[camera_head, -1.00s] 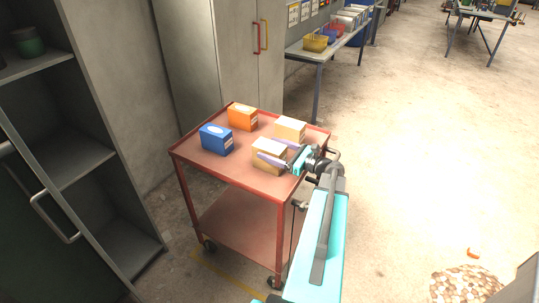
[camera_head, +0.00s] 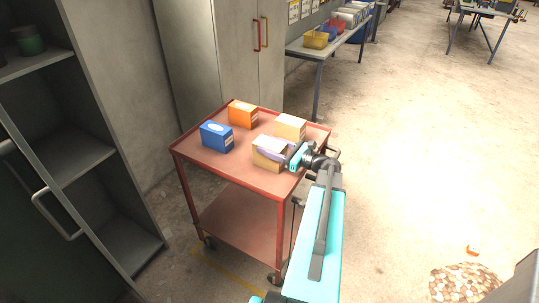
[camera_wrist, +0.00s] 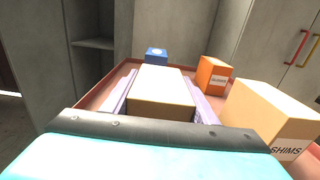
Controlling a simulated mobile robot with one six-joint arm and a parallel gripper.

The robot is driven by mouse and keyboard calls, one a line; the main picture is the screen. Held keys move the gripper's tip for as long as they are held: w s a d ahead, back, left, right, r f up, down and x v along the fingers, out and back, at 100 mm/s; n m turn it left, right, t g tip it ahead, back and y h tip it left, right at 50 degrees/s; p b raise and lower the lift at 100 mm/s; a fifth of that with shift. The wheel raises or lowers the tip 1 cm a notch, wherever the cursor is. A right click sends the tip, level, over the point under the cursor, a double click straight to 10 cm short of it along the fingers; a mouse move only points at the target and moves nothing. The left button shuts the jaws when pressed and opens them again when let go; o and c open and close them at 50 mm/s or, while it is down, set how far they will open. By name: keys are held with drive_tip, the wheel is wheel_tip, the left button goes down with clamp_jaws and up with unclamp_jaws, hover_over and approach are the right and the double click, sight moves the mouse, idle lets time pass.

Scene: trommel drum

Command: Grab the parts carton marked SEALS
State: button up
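A tan carton (camera_head: 264,162) stands at the front right of the red cart's top. It also shows in the wrist view (camera_wrist: 162,85), straight ahead of my palm. No marking can be read on it. My gripper (camera_head: 276,152) reaches it from the right. Its two lavender fingers lie along opposite sides of this carton, as the wrist view (camera_wrist: 163,98) shows, and look flush against them. The carton appears to rest on the cart.
A second tan carton (camera_wrist: 265,118), marked SHIMS, stands close on the right. An orange carton (camera_head: 243,115) and a blue carton (camera_head: 216,137) stand farther back on the red cart (camera_head: 205,165). A grey shelf unit is at left, a cabinet behind.

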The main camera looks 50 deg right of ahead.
drive_tip(key=shift+c, duration=1.1)
drive_tip(key=shift+r, duration=0.2)
drive_tip(key=shift+r+b, duration=0.7)
drive_tip(key=shift+r, duration=0.7)
drive_tip(key=a+r+b+v, duration=0.1)
drive_tip(key=b+v, duration=0.2)
drive_tip(key=v, duration=1.3)
drive_tip(key=shift+r+b, duration=0.35)
drive_tip(key=shift+s, duration=0.15)
